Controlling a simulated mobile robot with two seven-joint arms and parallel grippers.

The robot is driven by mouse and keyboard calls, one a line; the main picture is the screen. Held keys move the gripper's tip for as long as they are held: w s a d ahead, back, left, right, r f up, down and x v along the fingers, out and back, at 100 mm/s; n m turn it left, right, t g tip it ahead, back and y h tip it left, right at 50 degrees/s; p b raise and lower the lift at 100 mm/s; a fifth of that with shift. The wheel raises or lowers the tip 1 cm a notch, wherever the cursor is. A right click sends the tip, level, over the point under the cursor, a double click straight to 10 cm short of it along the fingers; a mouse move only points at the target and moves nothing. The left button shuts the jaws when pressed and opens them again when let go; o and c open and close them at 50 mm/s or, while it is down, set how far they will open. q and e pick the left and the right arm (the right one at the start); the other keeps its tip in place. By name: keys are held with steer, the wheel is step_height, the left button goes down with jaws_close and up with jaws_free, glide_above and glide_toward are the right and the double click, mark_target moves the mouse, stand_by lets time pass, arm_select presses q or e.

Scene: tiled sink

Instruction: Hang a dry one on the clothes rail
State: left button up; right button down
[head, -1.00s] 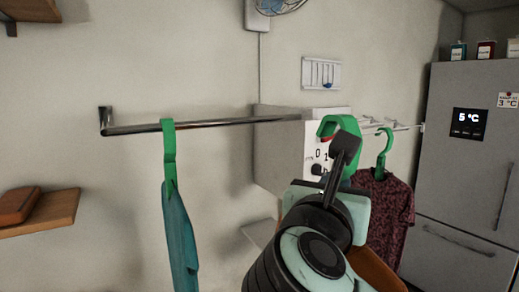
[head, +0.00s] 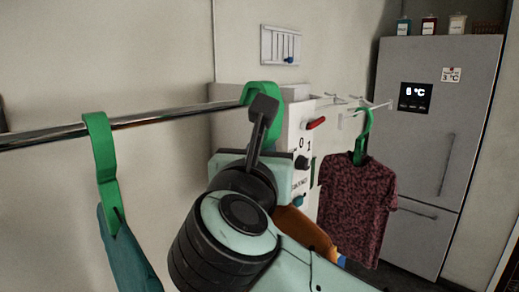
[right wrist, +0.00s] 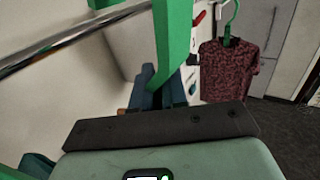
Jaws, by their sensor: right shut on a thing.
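My right gripper (head: 260,135) is shut on a green hanger (head: 270,92), whose curved hook shows behind the fingers at the right visible end of the metal clothes rail (head: 165,117). I cannot tell whether the hook rests on the rail. In the right wrist view the green hanger (right wrist: 172,42) rises above the dark finger, with dark blue cloth (right wrist: 150,95) below it; most of any garment is hidden. A second green hanger (head: 101,150) with a teal garment (head: 125,255) hangs on the rail at left. My left gripper is not in view.
A maroon patterned shirt (head: 357,205) hangs on a green hanger (head: 363,130) from a white rack (head: 345,103). A white control box (head: 298,125) with a red lever is behind my gripper. An orange-brown object (head: 303,230) is partly hidden by my arm. A grey fridge (head: 430,150) stands right.

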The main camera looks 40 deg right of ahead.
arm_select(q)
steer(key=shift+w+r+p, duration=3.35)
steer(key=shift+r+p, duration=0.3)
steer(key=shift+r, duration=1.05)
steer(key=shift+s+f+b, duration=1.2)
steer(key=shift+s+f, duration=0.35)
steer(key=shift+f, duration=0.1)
arm_select(e)
steer(key=w+a+f, duration=0.1)
steer(key=w+f, duration=0.2)
steer(key=w, duration=1.2)
steer(key=shift+a, duration=0.1)
